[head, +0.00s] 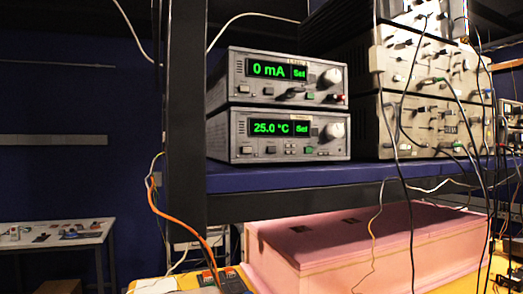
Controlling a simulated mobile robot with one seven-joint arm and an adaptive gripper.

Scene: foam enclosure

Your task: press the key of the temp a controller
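Two grey instrument boxes are stacked at the left end of a blue shelf. The lower one, a temperature controller (222,138), shows "25.0 °C Set" in green on its display (279,127). It has a large knob (335,131) at the right and small buttons along its lower front, one of them green (309,150). I cannot tell which part is its key, and no "temp a" label is readable. The upper box (236,73) shows "0 mA Set" and has a similar knob (331,77). My gripper is not in view.
A dark upright post (187,150) stands just left of the boxes. Beige instruments (420,125) with hanging cables fill the shelf's right. Below the blue shelf (285,178) lies a pink foam enclosure (300,262). A side table (55,234) stands at far left.

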